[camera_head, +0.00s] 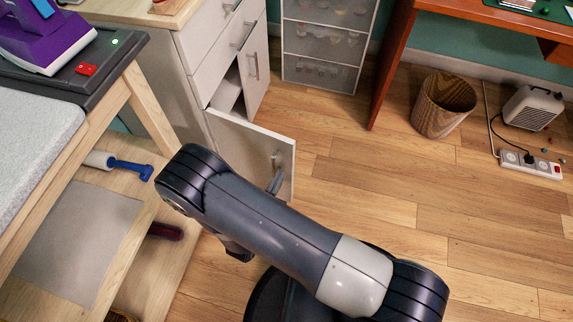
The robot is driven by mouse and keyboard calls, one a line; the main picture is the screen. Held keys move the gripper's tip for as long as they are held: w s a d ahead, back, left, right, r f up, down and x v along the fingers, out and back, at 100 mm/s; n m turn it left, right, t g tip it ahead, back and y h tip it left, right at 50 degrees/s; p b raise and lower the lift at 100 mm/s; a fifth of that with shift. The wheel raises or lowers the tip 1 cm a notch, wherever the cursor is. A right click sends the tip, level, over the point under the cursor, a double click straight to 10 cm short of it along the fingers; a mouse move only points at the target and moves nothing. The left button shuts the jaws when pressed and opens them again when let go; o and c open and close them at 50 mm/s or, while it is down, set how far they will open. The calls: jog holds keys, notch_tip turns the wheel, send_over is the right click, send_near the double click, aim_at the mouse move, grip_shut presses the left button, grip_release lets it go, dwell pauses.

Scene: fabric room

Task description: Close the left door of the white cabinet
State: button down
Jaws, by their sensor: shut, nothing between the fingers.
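The white cabinet (184,55) stands at the upper left. Its left door (245,137) is swung wide open, sticking out toward the right over the floor. A metal handle (275,180) shows near the door's free edge, and my arm covers the door's lower part. My arm crosses the lower middle in front of the left door. My gripper cannot be made out; my arm hides that area, so contact with the door cannot be told.
A wooden table with an ironing surface (35,123) and purple iron (45,35) stands close at the left. A mesh drawer unit (325,45) stands behind the door. A wastebasket (443,105), power strip (530,163) and heater (532,108) are at the right. Floor at centre right is clear.

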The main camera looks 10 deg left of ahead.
aim_at(291, 157)
jog(key=shift+b+x, duration=0.5)
jog(key=shift+x, duration=2.4)
jog(key=shift+w, duration=0.1)
